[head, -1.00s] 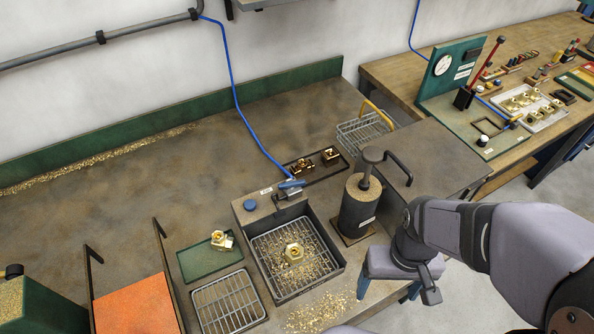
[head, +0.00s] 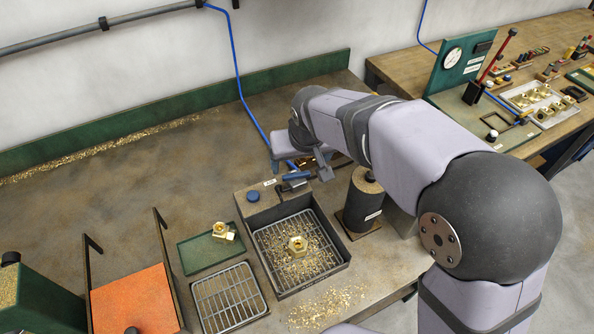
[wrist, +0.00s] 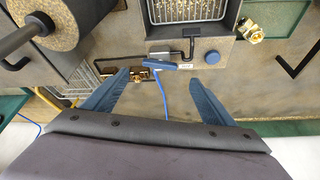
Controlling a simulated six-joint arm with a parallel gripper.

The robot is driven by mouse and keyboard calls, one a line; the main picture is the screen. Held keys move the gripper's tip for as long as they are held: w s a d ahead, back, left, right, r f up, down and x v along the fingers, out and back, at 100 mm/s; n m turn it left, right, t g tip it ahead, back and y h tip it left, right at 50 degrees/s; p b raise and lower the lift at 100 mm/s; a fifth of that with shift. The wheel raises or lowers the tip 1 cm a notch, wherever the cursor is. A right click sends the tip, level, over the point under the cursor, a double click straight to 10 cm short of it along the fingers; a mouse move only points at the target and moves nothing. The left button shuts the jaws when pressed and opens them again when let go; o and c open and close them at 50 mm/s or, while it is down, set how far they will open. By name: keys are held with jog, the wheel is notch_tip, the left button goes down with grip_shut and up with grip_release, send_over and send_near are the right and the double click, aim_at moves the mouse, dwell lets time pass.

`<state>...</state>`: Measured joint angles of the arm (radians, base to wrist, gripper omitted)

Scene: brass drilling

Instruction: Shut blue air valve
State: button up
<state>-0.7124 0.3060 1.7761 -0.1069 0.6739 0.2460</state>
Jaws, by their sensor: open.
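The blue air valve handle (head: 296,175) is a short blue lever at the back of the sifting tray's housing, partly screened by my arm in the head view. In the wrist view the blue handle (wrist: 157,66) lies nearly crosswise beside a grey fitting and pipe, with the blue hose (wrist: 164,97) running from it toward my gripper. My gripper (wrist: 157,73) is open, its two blue fingers apart on either side of the handle in the picture. I cannot tell its height above the handle, and no contact shows.
A wire-mesh tray (head: 297,285) holds a brass fitting and chips. A blue round button (wrist: 212,57) sits beside the valve. Brass parts (wrist: 137,76) lie near my left-hand finger. A dark cylinder (head: 363,205) stands right of the tray.

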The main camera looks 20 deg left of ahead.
aim_at(296, 175)
jog(key=shift+f, duration=0.1)
jog(key=shift+p+x, duration=1.3)
jog(key=shift+x, duration=2.3)
jog(key=shift+d, duration=0.1)
jog(key=c, duration=1.1)
